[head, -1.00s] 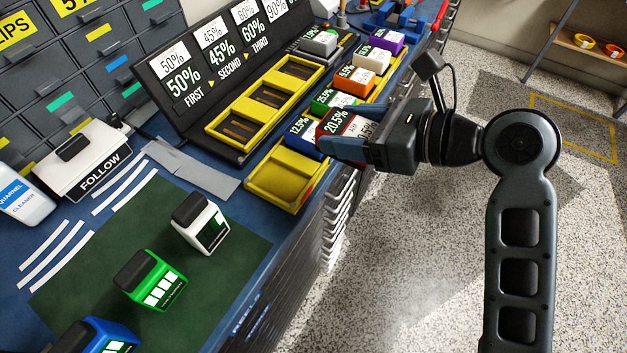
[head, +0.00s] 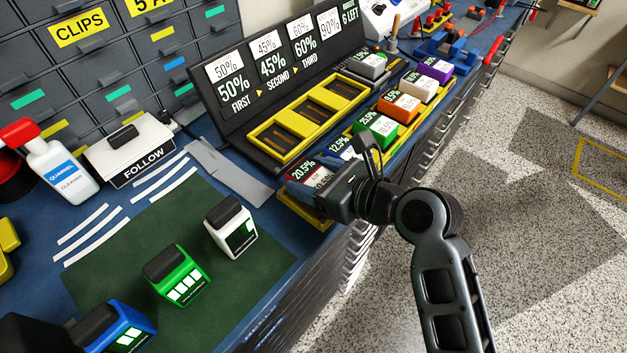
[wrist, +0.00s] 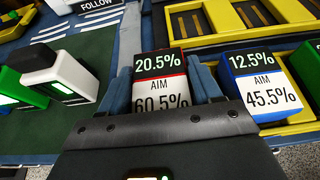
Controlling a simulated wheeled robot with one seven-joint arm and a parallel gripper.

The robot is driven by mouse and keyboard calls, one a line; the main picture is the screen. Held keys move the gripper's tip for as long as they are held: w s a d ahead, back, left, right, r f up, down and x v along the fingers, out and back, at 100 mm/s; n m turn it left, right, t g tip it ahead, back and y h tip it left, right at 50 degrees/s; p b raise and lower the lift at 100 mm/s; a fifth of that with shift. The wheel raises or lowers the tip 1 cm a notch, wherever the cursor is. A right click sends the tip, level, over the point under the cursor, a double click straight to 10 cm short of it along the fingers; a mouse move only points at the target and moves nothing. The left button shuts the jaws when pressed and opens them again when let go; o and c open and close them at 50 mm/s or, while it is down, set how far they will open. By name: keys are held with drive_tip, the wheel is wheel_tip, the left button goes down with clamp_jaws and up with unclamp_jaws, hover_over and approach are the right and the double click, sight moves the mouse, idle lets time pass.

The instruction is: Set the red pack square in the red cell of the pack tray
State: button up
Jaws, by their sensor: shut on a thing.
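The red pack (head: 301,171), with a black top reading 20.5% and a white face, is held in my gripper (head: 312,183). In the wrist view the red pack (wrist: 160,88) sits between the two blue-grey fingers of my gripper (wrist: 163,84), reading 20.5% and AIM 60.5%. The yellow pack tray (head: 306,213) shows its near end beneath and in front of the pack. The held pack is over or at that end cell; I cannot tell whether it touches the floor. My gripper hides much of the cell and any colour mark.
The blue pack (wrist: 262,88) stands close to the right of the held pack. Green (head: 376,131), orange (head: 398,106), white and purple packs follow along the tray. An empty three-cell yellow rack (head: 312,120) stands behind. A green mat (head: 150,255) with several chargers lies left.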

drive_tip(key=shift+f, duration=0.85)
drive_tip(key=o, duration=1.3)
drive_tip(key=shift+f, duration=0.15)
drive_tip(key=shift+o, duration=0.2)
